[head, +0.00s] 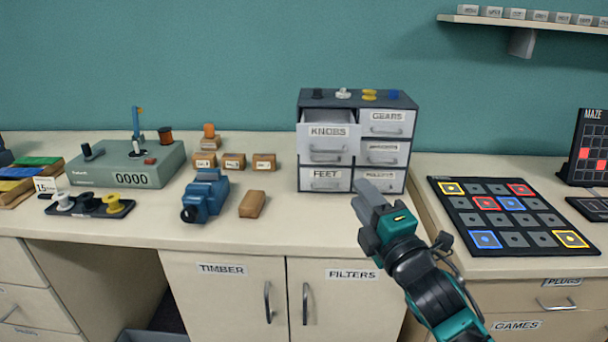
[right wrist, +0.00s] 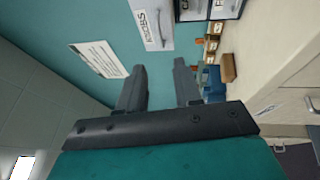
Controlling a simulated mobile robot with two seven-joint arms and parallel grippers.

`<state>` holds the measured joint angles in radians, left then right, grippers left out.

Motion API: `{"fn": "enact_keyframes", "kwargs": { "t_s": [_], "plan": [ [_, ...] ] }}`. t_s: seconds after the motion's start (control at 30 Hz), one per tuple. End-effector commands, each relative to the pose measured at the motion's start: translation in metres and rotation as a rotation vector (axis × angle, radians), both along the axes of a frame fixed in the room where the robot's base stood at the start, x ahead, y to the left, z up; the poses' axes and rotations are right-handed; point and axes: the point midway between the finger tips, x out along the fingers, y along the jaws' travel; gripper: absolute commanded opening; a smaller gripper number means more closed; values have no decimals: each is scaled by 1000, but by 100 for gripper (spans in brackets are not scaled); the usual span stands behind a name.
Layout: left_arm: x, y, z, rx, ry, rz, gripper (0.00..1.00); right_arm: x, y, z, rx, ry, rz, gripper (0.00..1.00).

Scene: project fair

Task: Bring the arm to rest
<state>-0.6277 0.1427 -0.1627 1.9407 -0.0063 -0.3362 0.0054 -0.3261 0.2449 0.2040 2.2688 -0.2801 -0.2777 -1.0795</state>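My right gripper (head: 370,195) is in front of the small drawer cabinet (head: 310,140), over the counter's front edge. In the right wrist view its two fingers (right wrist: 160,72) stand apart with nothing between them. The drawer marked KNOBS (head: 328,132) is pulled out; its front also shows in the right wrist view (right wrist: 152,22), beyond the fingertips and apart from them. The other drawers look shut. My left gripper is in neither view.
A blue device (head: 206,195) and a brown block (head: 252,204) lie left of the cabinet, before several small labelled boxes (head: 234,161). A counter box (head: 125,165) stands further left. A black board with coloured squares (head: 510,215) lies right. A shelf (head: 530,24) hangs upper right.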

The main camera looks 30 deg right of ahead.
Motion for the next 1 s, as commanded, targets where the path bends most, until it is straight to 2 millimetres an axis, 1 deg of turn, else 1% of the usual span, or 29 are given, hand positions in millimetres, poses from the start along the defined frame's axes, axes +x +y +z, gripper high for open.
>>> {"fn": "enact_keyframes", "kwargs": {
  "t_s": [0.17, 0.27, 0.37, 0.4, 0.47, 0.5, 0.57, 0.6, 0.7, 0.8, 0.83, 0.9, 1.0],
  "plan": [
    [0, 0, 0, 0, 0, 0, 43, 0, 1, -3, 12, 5, 3, 34],
    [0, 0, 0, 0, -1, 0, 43, 0, 8, -25, 106, 44, 28, 34],
    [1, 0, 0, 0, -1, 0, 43, -4, 26, -74, 325, 136, 71, 34],
    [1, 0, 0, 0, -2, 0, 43, -9, 36, -99, 440, 183, 86, 34],
    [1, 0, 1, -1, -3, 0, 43, -19, 54, -138, 631, 261, 98, 34],
    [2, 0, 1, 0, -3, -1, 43, -28, 67, -163, 757, 314, 96, 34],
    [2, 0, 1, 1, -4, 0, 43, -44, 86, -199, 940, 387, 81, 34],
    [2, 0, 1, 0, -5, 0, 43, -56, 98, -220, 1055, 433, 64, 34],
    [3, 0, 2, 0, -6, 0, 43, -84, 126, -261, 1293, 527, 8, 34],
    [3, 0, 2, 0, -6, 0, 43, -107, 145, -287, 1457, 587, -49, 34],
    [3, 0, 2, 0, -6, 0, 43, -112, 150, -292, 1492, 600, -63, 34],
    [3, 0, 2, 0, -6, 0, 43, -120, 157, -300, 1551, 619, -86, 34],
    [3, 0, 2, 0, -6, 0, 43, -124, 160, -304, 1582, 627, -99, 34]
  ]
}}
